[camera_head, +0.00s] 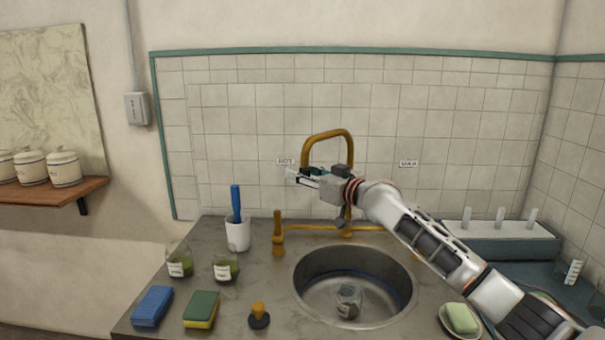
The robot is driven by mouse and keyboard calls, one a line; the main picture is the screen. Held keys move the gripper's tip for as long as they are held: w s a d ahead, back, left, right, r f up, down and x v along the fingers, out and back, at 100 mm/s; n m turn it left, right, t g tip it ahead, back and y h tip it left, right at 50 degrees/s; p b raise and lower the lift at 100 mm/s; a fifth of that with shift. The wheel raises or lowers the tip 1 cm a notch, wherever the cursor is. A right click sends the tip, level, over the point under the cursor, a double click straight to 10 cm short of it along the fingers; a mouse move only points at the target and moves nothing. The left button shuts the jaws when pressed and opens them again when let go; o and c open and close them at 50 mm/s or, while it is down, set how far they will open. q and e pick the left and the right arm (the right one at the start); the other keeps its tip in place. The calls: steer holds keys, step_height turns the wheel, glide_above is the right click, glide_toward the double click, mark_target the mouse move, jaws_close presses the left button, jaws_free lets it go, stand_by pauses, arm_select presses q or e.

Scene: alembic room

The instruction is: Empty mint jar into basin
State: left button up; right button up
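Two small glass jars with green contents and white labels stand on the counter left of the basin, a left jar (179,262) and a right jar (226,269). Their labels are too small to read, so I cannot tell which is the mint jar. The round metal basin (312,258) is sunk in the counter. A clear glass jar (348,301) is inside it, with no green visible. My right gripper (298,177) is raised in front of the tap, above the basin's back left side, pointing left. Its finger opening is unclear. My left gripper is out of view.
A brass tap (327,134) arches behind the basin. A white cup (238,235) with a blue-handled tool, a blue sponge (152,306), a green-yellow sponge (201,309) and a plunger-like stopper (259,316) stand left. Soap (461,318) lies on a dish at right.

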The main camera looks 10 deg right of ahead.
steer(key=shift+d, duration=0.1)
steer(key=v, duration=1.2)
